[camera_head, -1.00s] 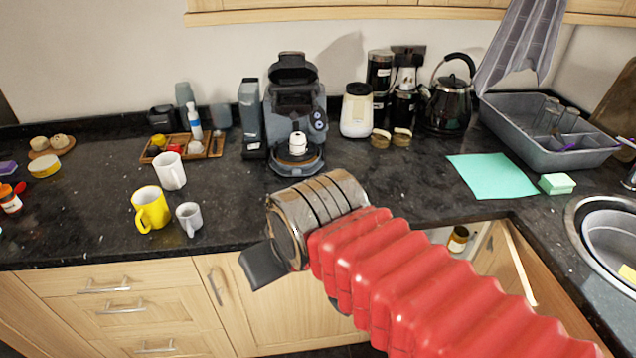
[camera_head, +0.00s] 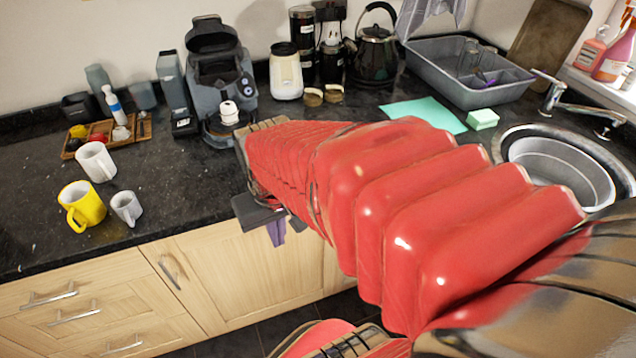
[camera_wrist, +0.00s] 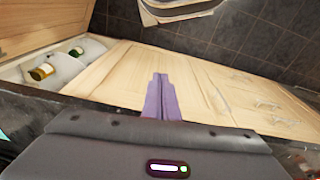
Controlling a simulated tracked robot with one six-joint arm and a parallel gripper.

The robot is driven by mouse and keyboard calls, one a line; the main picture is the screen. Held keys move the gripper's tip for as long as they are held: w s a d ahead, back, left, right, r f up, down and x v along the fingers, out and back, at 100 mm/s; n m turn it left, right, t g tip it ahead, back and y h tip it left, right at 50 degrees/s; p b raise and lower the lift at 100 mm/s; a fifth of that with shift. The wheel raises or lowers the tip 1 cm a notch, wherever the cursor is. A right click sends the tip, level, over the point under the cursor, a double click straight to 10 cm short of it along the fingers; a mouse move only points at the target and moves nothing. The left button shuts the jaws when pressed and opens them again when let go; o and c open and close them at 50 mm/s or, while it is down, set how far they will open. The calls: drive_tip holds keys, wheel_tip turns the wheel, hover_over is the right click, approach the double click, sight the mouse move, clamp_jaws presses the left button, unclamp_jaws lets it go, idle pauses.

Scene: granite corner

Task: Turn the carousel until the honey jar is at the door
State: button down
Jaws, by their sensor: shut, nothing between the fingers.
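The carousel (camera_wrist: 68,65) is a pale shelf inside the open corner cupboard at the left of the wrist view. A dark jar with a yellowish label (camera_wrist: 42,71) stands near its front, and a second small jar (camera_wrist: 76,51) stands beyond it. I cannot tell which, if either, is the honey jar. My gripper (camera_head: 276,232) has purple fingers, seen also in the wrist view (camera_wrist: 160,92). It is shut and empty, in front of the closed cupboard fronts, apart from the carousel. In the head view my red arm hides the cupboard opening.
A coffee machine (camera_head: 221,75) stands behind. The sink (camera_head: 560,168) and dish rack (camera_head: 470,75) are at right. Cupboard fronts (camera_head: 240,268) lie below.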

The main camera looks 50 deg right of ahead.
drive_tip(key=s+d+f+m+g, duration=0.25)
drive_tip(key=d+f+m, duration=0.35)
drive_tip(key=d+f, duration=1.95)
drive_tip(key=s+d+f+m+t+h, duration=0.2)
drive_tip(key=f+m+t, duration=0.15)
drive_tip(key=f, duration=0.75)
drive_tip(key=s+d+f+m+t+h, duration=0.15)
drive_tip(key=f+m, duration=0.25)
drive_tip(key=f, duration=0.6)
drive_tip(key=s+d+f+m+t+h, duration=0.2)
drive_tip(key=s+d+f+m+t, duration=0.1)
drive_tip(key=f, duration=0.8)
drive_tip(key=w+d+r+m+t+h, duration=0.2)
drive_tip(key=r+m+t, duration=0.1)
drive_tip(key=r, duration=0.4)
drive_tip(key=w+d+r+m+t+h, duration=0.3)
drive_tip(key=r+t, duration=0.1)
drive_tip(key=r, duration=0.3)
drive_tip(key=shift+h, duration=0.35)
drive_tip(key=shift+w+d+r, duration=0.1)
drive_tip(key=shift+w, duration=0.1)
